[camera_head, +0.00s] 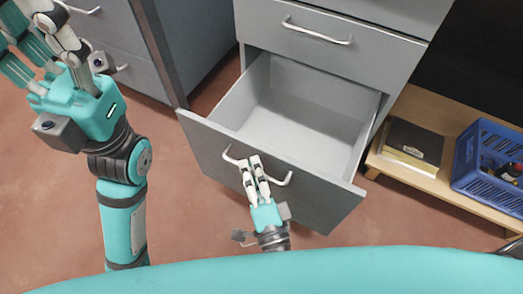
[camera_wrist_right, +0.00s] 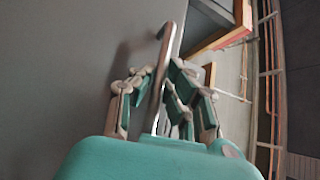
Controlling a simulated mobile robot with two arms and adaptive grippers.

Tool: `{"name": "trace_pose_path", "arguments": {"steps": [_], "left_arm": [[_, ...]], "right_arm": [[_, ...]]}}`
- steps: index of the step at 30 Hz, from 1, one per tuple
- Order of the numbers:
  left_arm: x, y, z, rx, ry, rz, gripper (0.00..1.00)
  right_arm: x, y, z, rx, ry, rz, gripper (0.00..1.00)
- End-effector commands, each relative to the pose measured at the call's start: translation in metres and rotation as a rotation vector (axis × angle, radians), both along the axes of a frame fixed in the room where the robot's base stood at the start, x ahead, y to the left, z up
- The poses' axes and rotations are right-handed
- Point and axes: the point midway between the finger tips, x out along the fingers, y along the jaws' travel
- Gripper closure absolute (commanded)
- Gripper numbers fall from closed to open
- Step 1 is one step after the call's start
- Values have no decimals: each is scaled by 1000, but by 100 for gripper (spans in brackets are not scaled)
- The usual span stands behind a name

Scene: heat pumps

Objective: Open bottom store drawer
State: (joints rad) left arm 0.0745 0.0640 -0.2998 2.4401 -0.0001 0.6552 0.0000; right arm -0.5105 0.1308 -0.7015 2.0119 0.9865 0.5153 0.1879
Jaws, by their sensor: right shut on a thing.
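The bottom drawer (camera_head: 270,165) of the grey cabinet is pulled well out, and its inside looks empty. Its silver bar handle (camera_head: 283,179) runs across the front panel. In the right wrist view the handle (camera_wrist_right: 163,85) passes between the fingers of the right gripper (camera_wrist_right: 158,95), beside the grey drawer front (camera_wrist_right: 60,80). My left gripper (camera_head: 45,55) is raised at the upper left, away from the drawer; its fingers are partly cut off by the picture edge.
A closed drawer with a handle (camera_head: 317,33) is above the open one. At the right, a low wooden shelf (camera_head: 440,185) holds a dark book (camera_head: 413,142) and a blue crate (camera_head: 492,165). Another grey cabinet (camera_head: 120,45) stands at the left. Brown floor (camera_head: 180,215) is clear left of the drawer.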

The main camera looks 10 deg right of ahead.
Motion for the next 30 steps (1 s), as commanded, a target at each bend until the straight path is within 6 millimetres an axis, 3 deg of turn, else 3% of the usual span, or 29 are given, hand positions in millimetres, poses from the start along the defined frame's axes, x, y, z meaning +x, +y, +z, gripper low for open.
{"name": "trace_pose_path", "arguments": {"steps": [14, 15, 20, 30], "left_arm": [[0, 0, 0, -3, 0, 0, 67], [0, 0, 0, -4, 0, -1, 67], [0, 1, 0, -8, -1, -1, 67], [0, 1, 0, -8, -2, 0, 67]], "right_arm": [[-6, 2, -6, -7, 10, -1, 100], [-6, 2, -6, -7, 10, -1, 86], [-6, 3, -4, -5, 7, -2, 66], [-10, 2, -3, -3, 4, -1, 66]]}}
